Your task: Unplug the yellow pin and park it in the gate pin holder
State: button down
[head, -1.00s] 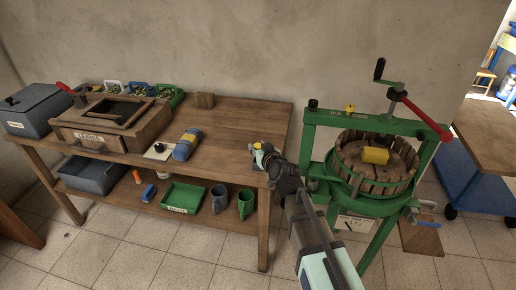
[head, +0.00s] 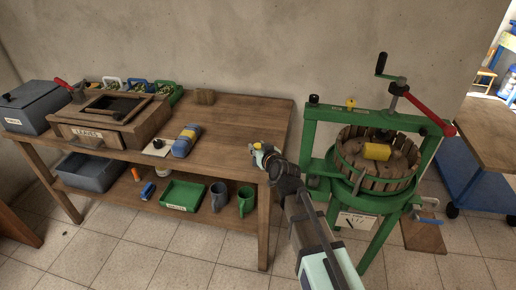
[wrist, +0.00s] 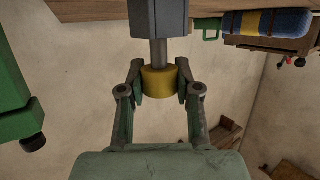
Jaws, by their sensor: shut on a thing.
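My gripper (wrist: 158,92) is shut on a yellow round knob (wrist: 158,84) in the wrist view, one finger on each side. A grey shaft (wrist: 158,52) runs from the knob to a grey block (wrist: 158,16). I cannot tell whether the shaft enters the block or is fixed to it. In the head view my gripper (head: 262,156) is at the right front edge of the table, and the held knob is too small to make out surely. Another small yellow knob (head: 350,104) stands on the green press's top bar. I cannot identify a gate pin holder.
The green press (head: 310,150) stands right of my gripper, with a slatted wooden basket (head: 364,178), a yellow block (head: 377,152) and a red-handled crank (head: 428,116). The wooden table (head: 245,120) holds a blue-yellow roll (head: 186,142) and a wooden box (head: 100,138). Its right top is largely clear.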

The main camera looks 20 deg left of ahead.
jog(key=shift+f+b, duration=0.3)
jog(key=c, duration=0.7)
grip_release()
jog(key=v, duration=0.7)
jog(key=shift+s+d+r, duration=0.1)
jog(key=shift+s+d, duration=0.05)
jog(key=shift+s, duration=0.1)
